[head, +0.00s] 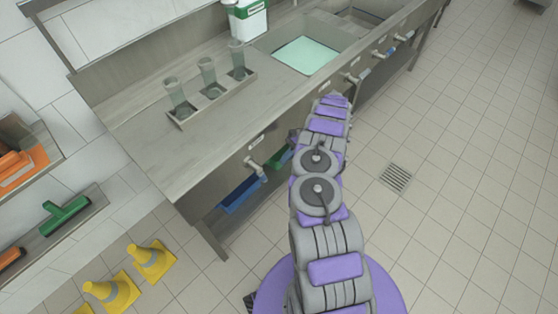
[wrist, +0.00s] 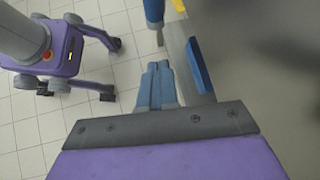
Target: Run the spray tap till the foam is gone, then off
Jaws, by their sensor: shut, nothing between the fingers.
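The sink (head: 272,38) is set into the counter and holds a flat, pale green fill (head: 302,55); I cannot tell whether this is foam or liquid. No water stream is visible. My gripper (wrist: 160,84) shows in the wrist view with its blue-grey fingers together and empty. My arm hides it in the head view.
Three clear cups stand in a rack (head: 212,98) on the counter (head: 140,135), near a green-and-white container (head: 248,20). A blue bin (head: 241,194) is below the front edge. The tiled floor to the right is clear, with a drain (head: 396,178).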

